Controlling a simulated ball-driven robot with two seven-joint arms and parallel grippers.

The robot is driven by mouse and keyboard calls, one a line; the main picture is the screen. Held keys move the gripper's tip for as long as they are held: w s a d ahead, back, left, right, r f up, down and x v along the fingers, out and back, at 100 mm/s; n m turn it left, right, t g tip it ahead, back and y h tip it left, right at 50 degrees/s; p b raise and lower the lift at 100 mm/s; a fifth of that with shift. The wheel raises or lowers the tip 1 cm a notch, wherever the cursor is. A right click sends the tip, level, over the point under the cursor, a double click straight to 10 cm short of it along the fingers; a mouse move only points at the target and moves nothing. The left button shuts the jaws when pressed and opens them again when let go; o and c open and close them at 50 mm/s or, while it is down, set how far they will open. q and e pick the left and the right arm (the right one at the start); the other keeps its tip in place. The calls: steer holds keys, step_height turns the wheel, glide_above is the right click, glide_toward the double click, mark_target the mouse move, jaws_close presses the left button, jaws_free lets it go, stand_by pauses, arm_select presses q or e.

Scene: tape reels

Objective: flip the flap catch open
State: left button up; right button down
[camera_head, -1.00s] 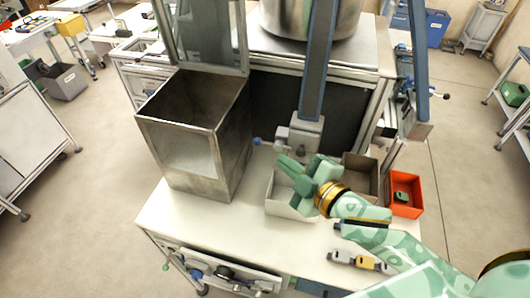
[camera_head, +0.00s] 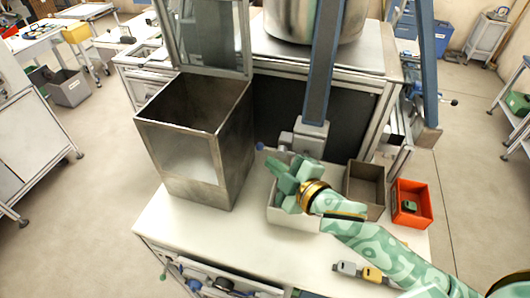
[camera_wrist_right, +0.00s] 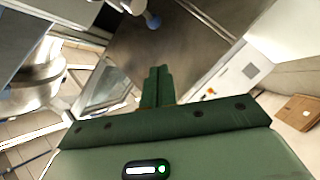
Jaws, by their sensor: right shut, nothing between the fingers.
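I cannot make out for certain which part is the flap catch. A small lever with a blue knob (camera_head: 261,147) sticks out to the left of a grey block (camera_head: 308,137) at the foot of a blue post. A blue ball knob also shows at the top of the right wrist view (camera_wrist_right: 153,21). My right gripper (camera_head: 276,166) is shut and empty, just below and right of the knob, with a visible gap to it. Its closed fingers (camera_wrist_right: 157,72) point toward a dark metal surface in the right wrist view. My left gripper is out of view.
A tall open metal bin (camera_head: 220,170) stands to the left of my gripper. A light box (camera_head: 290,217), a brown box (camera_head: 365,187) and an orange box (camera_head: 410,218) stand on the white bench (camera_head: 240,238). The bench front is mostly clear.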

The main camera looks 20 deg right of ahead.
mark_target(275, 150)
steer(key=w+f, duration=0.3)
steer(key=w, duration=0.4)
steer(key=shift+w+b, duration=0.15)
steer(key=shift+b, duration=0.3)
steer(key=shift+a, duration=0.1)
